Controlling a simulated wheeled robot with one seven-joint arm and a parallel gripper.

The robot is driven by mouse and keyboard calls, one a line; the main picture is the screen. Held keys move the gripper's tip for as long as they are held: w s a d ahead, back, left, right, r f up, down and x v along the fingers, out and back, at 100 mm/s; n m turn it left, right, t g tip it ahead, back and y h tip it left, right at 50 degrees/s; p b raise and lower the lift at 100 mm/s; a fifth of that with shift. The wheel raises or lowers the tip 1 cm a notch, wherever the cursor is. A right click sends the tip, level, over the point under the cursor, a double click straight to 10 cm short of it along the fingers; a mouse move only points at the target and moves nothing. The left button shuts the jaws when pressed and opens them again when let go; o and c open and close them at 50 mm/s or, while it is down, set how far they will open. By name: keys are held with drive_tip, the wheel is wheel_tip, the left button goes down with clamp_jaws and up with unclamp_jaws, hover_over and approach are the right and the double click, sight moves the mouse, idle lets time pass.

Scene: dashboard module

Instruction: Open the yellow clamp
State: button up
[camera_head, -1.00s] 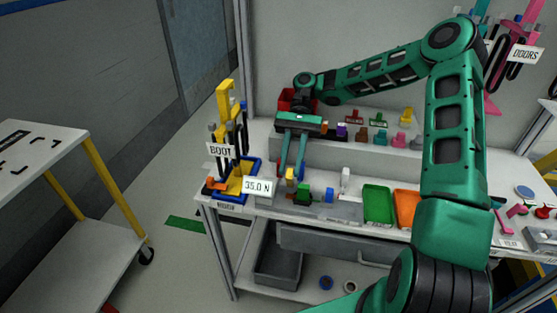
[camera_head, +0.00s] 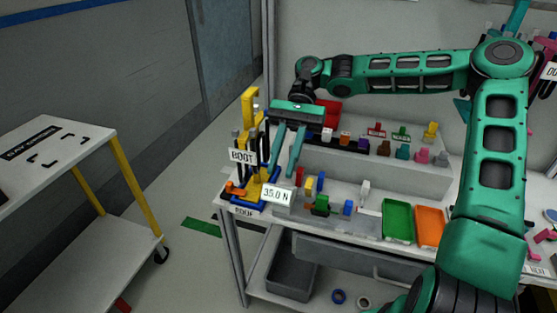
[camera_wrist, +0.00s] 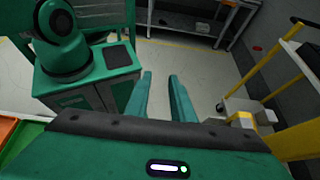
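A tall yellow upright (camera_head: 250,105) with a bent top stands at the left end of the bench, behind the BOOT sign. A small yellow piece (camera_head: 309,183) stands on the bench front, and a yellow block (camera_head: 431,131) sits on the raised shelf. I cannot tell which of these is the yellow clamp. My gripper (camera_head: 281,172) points down, just right of the upright and above the 35.0 N sign. Its two green fingers are apart with nothing between them; the wrist view shows them apart too (camera_wrist: 163,100).
A blue tray (camera_head: 236,206) holds the upright. Small coloured blocks line the raised shelf. Green (camera_head: 397,222) and orange (camera_head: 430,228) trays lie right on the bench. A cart (camera_head: 70,150) stands left, across open floor.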

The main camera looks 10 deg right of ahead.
drive_tip(key=shift+s+a+r, duration=0.3)
drive_tip(key=shift+a+r, duration=0.05)
drive_tip(key=shift+a, duration=0.1)
